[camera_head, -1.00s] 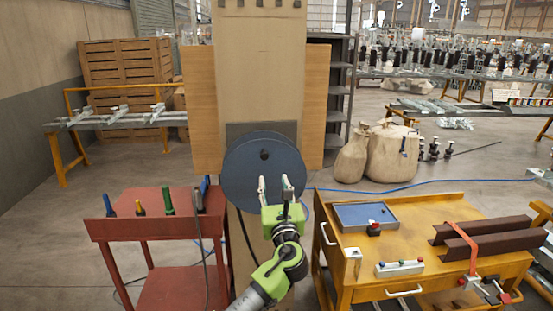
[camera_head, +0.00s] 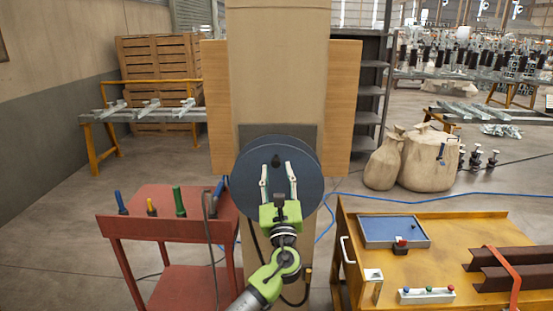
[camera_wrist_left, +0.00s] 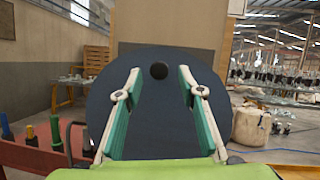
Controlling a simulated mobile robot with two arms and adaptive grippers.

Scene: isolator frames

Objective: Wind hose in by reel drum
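The reel drum (camera_head: 245,178) is a dark blue round disc mounted upright on a wooden column. A small black knob (camera_head: 276,161) sits near the top of its face; the knob also shows in the left wrist view (camera_wrist_left: 159,71). My left gripper (camera_head: 278,168) is in front of the disc with its fingers pointing up. Its fingers are spread wide, one to each side of the knob, in the left wrist view (camera_wrist_left: 158,82); touching cannot be told. The blue hose (camera_head: 450,193) runs across the floor at right and passes behind the disc. My right gripper is not in view.
A red cart (camera_head: 150,226) with several coloured-handled tools stands at left. A yellow cart (camera_head: 400,262) with a blue tray (camera_head: 393,231), a button box and brown beams stands at right. Sacks (camera_head: 428,160) rest on the floor behind it.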

